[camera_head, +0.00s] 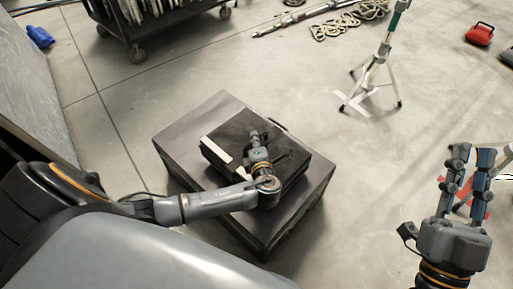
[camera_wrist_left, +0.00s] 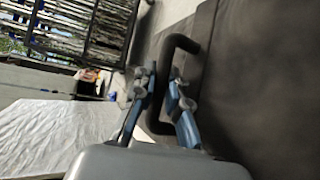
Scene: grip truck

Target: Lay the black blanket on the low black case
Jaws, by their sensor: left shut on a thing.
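The low case (camera_head: 180,150), a wide dark box, stands on the floor at the middle of the head view. A flat black rectangular piece (camera_head: 226,132) with a pale strip on its left side lies on top; I cannot tell whether it is the blanket. My left gripper (camera_head: 256,135) is over this piece. In the left wrist view its fingers (camera_wrist_left: 162,98) are shut around a bent black handle (camera_wrist_left: 182,42), beside a broad dark surface (camera_wrist_left: 265,80). My right gripper (camera_head: 468,155) is open and empty above the floor at the right.
A dark wheeled cart (camera_head: 165,25) stands at the top left. A tripod stand (camera_head: 372,80) is at the upper right, near coiled rope (camera_head: 345,25). A red object (camera_head: 480,34) is at the far right. Floor between the case and tripod is clear.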

